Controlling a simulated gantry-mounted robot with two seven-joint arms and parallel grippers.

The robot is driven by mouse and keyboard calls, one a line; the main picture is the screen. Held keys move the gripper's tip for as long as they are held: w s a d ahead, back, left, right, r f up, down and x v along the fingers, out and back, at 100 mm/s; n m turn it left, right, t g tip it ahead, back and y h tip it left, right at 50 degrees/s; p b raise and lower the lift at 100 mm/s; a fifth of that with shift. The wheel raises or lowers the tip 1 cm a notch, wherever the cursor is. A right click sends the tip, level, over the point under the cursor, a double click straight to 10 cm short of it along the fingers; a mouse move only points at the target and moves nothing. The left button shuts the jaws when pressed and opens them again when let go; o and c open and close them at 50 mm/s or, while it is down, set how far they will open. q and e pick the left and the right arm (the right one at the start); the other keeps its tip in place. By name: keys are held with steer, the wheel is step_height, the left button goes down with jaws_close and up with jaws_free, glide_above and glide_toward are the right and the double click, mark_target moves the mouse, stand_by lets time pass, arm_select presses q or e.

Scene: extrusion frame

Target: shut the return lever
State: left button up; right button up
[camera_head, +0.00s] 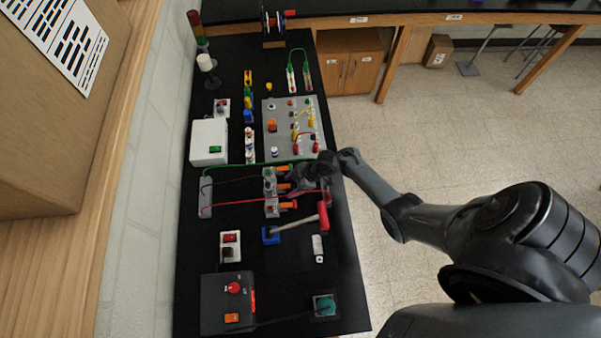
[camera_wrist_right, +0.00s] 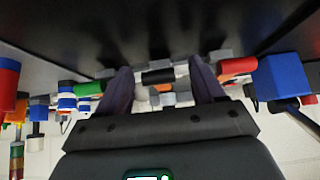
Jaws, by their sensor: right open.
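A row of grey lever connectors (camera_head: 270,187) stands mid-bench, with orange levers pointing right. Green, black and red wires run to them from a grey block (camera_head: 205,197) on the left. No label showing which is the return lever is readable. My right gripper (camera_head: 298,180) is at the right side of the row, partly covering it. In the right wrist view my open fingers (camera_wrist_right: 160,88) stand either side of a black piece (camera_wrist_right: 157,76), with a green piece (camera_wrist_right: 88,88) left and a red one (camera_wrist_right: 237,68) right. Contact cannot be told. My left gripper is not in view.
A grey panel (camera_head: 280,105) with wired parts stands above the row. A dark switch box (camera_head: 228,303) sits at the near end.

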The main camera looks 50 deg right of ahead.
steer(key=v, duration=0.9)
steer(key=shift+d+r+p, duration=0.15)
steer(key=shift+r+p, duration=0.1)
steer(key=shift+p, duration=0.2)
steer(key=shift+s, duration=0.1)
